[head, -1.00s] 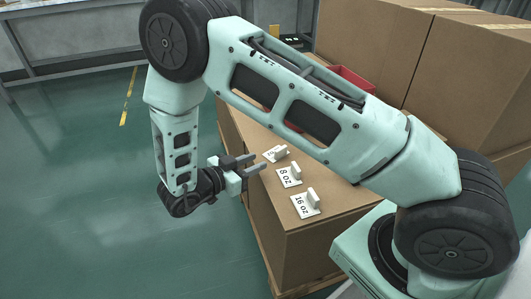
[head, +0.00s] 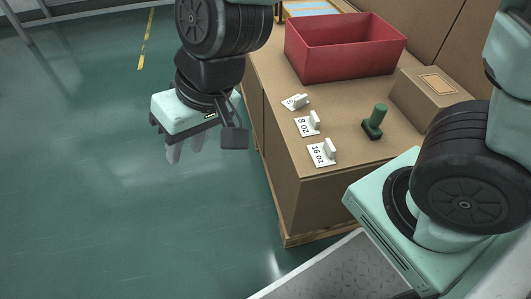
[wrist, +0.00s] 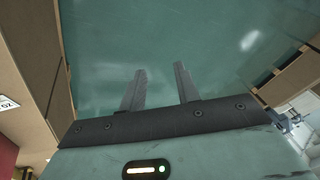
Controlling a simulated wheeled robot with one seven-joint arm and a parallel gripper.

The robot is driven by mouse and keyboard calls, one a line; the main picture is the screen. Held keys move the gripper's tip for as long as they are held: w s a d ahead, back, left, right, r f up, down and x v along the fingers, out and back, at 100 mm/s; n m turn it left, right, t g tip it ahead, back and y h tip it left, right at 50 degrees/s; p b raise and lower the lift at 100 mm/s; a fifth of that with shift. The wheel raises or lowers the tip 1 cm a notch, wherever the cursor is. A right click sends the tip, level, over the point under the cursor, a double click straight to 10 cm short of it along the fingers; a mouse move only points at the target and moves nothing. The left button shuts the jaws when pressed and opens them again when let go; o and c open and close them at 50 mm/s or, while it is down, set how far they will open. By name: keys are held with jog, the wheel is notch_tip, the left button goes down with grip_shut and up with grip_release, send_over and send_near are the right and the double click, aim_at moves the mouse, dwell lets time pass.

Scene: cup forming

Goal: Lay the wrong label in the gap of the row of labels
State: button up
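Three white labels with raised tabs lie in a row on the brown cardboard top. The nearest reads 16 oz (head: 318,155), the middle one 8 oz (head: 306,126). The farthest label (head: 294,102) is turned at an angle and its print is too small to read. Part of one label (wrist: 8,103) shows at the left edge of the wrist view. I cannot make out a clear gap in the row. My gripper (head: 186,150) is left of the labels, over the floor beyond the stack's edge. Its fingers (wrist: 160,70) are apart with nothing between them.
A red bin (head: 340,62) stands behind the labels. A green handled object (head: 375,121) stands right of them, near a small cardboard box (head: 432,97). Tall cartons rise at the back right. Green floor (head: 90,200) is open on the left.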

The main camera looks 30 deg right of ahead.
jog(key=s+d+n+g+h, duration=0.2)
jog(key=s+d+n+h, duration=0.1)
jog(key=s+d, duration=0.6)
jog(key=shift+r+n+h, duration=0.3)
jog(key=shift+r+n, duration=0.15)
jog(key=shift+n, duration=0.05)
